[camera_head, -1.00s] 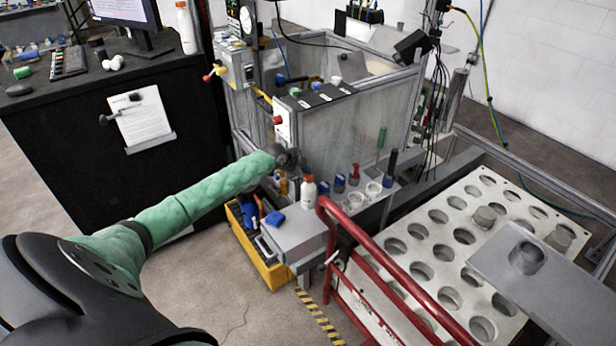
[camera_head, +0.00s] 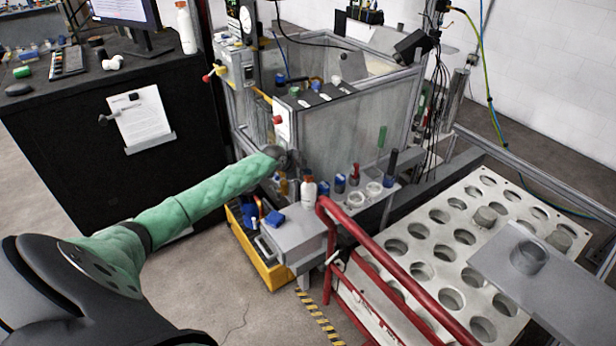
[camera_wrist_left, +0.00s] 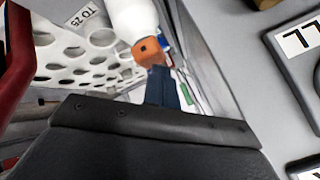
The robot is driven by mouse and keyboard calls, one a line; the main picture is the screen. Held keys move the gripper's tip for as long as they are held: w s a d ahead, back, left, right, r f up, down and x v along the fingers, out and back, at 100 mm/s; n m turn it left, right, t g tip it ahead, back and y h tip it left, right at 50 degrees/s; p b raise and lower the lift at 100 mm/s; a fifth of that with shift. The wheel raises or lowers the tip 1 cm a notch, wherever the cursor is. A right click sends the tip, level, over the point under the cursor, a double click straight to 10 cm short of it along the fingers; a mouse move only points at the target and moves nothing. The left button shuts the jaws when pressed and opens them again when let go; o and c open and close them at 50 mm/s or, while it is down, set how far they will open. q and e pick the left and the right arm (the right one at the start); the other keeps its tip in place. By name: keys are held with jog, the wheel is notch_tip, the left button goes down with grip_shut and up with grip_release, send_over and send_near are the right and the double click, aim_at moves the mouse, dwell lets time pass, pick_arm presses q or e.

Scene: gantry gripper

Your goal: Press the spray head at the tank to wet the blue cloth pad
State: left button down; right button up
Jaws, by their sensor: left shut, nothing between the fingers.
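The white spray bottle (camera_head: 308,193) with an orange head stands upright on the grey ledge beside the tank (camera_head: 345,130). The blue cloth pad (camera_head: 275,218) lies on the grey box top to the left of the bottle. My left gripper (camera_head: 293,172) is at the end of the green-sleeved arm, just left of the bottle's head; its fingertips are hard to make out there. In the left wrist view, the shut, empty fingers (camera_wrist_left: 163,88) point at the orange spray head (camera_wrist_left: 147,50). I cannot tell whether they touch it. My right gripper is not in view.
A red rail (camera_head: 380,265) runs close to the right of the bottle. Several small bottles and white cups (camera_head: 356,198) stand along the ledge. A yellow bin (camera_head: 262,265) is below the box, and a white perforated plate (camera_head: 420,250) lies to the right.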

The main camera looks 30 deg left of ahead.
aim_at(306, 177)
pick_arm(q)
jog(key=shift+r, duration=0.15)
jog(key=shift+r+p, duration=0.45)
jog(key=shift+r, duration=0.35)
notch_tip(306, 177, up, 6)
jog(key=p, duration=0.3)
dwell(2.7)
